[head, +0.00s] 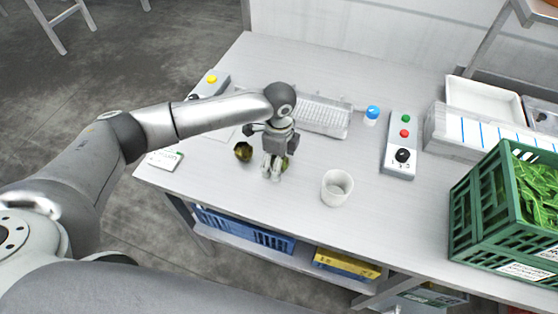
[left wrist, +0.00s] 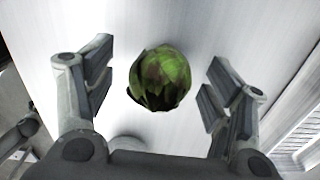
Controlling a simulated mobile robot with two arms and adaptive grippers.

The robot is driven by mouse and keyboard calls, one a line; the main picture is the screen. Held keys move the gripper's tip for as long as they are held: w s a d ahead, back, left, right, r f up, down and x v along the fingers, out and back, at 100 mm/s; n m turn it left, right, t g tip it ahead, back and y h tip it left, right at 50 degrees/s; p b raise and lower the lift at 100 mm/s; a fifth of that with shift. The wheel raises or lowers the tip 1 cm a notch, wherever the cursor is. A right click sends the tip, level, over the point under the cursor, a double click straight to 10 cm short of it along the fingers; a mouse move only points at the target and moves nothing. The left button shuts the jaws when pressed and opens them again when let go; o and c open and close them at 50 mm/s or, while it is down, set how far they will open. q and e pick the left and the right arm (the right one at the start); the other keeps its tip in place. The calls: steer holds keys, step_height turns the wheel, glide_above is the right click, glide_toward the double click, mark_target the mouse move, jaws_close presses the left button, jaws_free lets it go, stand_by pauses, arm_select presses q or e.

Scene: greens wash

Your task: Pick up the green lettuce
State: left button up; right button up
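A small round green head with brownish patches, which I take for the green lettuce (left wrist: 160,78), lies on the table between the parted fingers of my left gripper (left wrist: 160,95) in the left wrist view. A gap shows on both sides of it. In the head view my left gripper (head: 272,172) points down over the table, and a bit of the green head (head: 286,163) shows behind its fingers; the rest is hidden. A darker olive-brown round head (head: 243,151) lies just left of the gripper. My right gripper is not in view.
A white cup (head: 337,187) stands right of the gripper. A green crate (head: 475,217) with leafy greens stands at the right. The front table edge is close.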

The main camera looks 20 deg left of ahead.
arm_select(q)
steer(key=shift+r, duration=0.15)
steer(key=c, duration=1)
